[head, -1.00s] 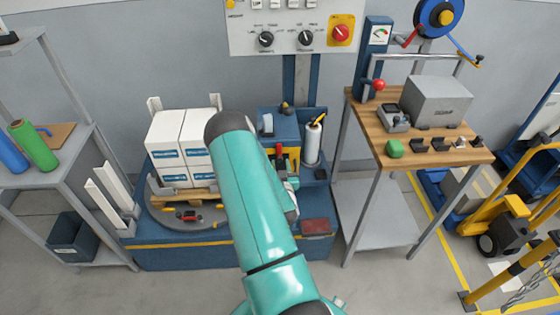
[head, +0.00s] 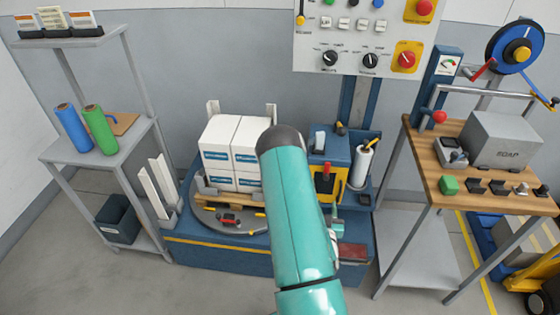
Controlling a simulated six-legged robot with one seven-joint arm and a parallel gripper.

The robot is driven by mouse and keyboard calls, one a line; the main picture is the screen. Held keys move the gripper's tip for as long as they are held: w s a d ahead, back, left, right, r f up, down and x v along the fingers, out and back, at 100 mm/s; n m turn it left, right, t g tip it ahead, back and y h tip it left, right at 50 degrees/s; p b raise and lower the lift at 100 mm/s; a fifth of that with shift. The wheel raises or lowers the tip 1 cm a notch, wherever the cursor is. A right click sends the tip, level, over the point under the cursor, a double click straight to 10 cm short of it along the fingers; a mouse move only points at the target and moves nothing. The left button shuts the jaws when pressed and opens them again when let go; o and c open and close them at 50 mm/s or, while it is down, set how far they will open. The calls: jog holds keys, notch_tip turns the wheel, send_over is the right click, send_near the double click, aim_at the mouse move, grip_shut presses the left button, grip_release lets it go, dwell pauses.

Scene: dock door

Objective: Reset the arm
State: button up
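My teal arm reaches up from the bottom of the head view, in front of the blue wrapping machine (head: 215,258). Its dark rounded joint is near the white boxes. My gripper is mostly hidden behind the arm; only small teal and pale parts show at its right side, near the machine's right end. I cannot see its fingers or whether it holds anything.
White boxes (head: 221,133) stand on a pallet on the turntable. A control panel (head: 366,38) hangs behind. A wooden-topped bench (head: 429,178) stands right, a grey shelf (head: 85,155) with blue (head: 72,127) and green (head: 99,129) rolls left. Floor shows at lower left.

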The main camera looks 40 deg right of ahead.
jog(key=w+a+r+g+y, duration=0.1)
jog(key=w+a+r+y, duration=0.2)
jog(key=w+a+r, duration=0.35)
jog(key=w+a+r+y, duration=0.2)
jog(key=w+a+r, duration=0.1)
jog(key=w+r, duration=0.55)
jog(key=w+a+r+n+y, duration=0.25)
jog(key=a+r, duration=0.25)
jog(key=a, duration=0.3)
jog(key=s+a+r+n+g+y, duration=0.1)
jog(key=s+a+r+n+y, duration=0.15)
jog(key=a+r, duration=0.45)
jog(key=s+a+r+n+g+y, duration=0.1)
jog(key=s+a+r+n+g, duration=0.1)
jog(key=s+a+r, duration=0.2)
jog(key=s+a+r+n+g+y, duration=0.2)
jog(key=s+a+r, duration=0.2)
jog(key=s+a, duration=0.6)
jog(key=s, duration=0.5)
jog(key=shift+a+r+n+y, duration=0.3)
jog(key=shift+a, duration=0.05)
jog(key=shift+s, duration=0.15)
